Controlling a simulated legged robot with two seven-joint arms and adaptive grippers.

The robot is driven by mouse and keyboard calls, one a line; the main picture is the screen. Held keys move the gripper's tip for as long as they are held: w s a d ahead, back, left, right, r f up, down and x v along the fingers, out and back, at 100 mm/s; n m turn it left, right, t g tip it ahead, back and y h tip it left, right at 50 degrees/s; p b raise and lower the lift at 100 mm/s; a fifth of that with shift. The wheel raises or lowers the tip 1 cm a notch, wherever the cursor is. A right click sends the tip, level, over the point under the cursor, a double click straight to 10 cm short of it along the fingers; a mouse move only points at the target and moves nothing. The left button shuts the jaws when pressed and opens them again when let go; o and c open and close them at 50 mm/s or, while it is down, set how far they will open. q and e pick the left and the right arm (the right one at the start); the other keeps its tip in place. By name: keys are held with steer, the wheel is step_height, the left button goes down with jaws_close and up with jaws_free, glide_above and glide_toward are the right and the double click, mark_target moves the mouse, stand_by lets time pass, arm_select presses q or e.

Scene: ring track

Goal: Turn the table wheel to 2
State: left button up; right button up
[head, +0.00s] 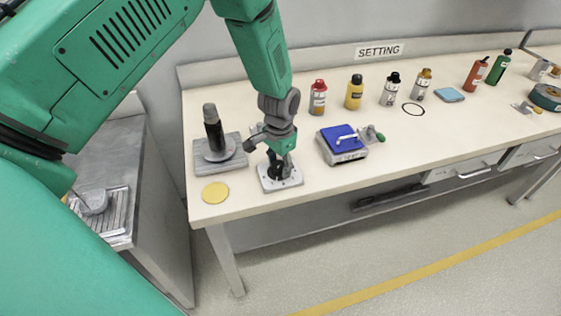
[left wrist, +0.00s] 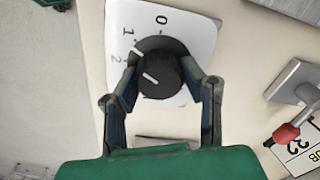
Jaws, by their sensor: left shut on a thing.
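The table wheel shows as a black round knob (left wrist: 165,70) on a white dial plate (left wrist: 194,40) in the left wrist view. The plate carries 0, 1 and 2, running from the top around to the left. A white line on the knob's face slants up-left, roughly toward the 2; a second white mark lies at the knob's upper-left edge, between 1 and 2. My left gripper (left wrist: 160,85) is shut on the knob, one finger on each side. In the head view my left gripper (head: 279,166) points down over the plate (head: 289,183) and largely hides the knob. My right gripper is not in view.
A grey block with a dark upright handle (head: 213,130) stands left of the plate, and a yellow disc (head: 215,192) lies in front of it. A blue-topped device (head: 341,140) stands close on the right. Several bottles (head: 354,92) line the table's back.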

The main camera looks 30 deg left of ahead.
mark_target(279, 163)
arm_select(q)
steer(key=n+p, duration=0.1)
steer(key=n, duration=0.4)
steer(key=shift+f+n, duration=0.1)
steer(key=shift+n, duration=0.3)
stand_by(0.4)
steer(key=o, duration=1.1)
steer(key=shift+o, duration=0.2)
steer(key=shift+r, duration=0.25)
step_height(279, 163, up, 11)
steer(key=shift+r, duration=0.2)
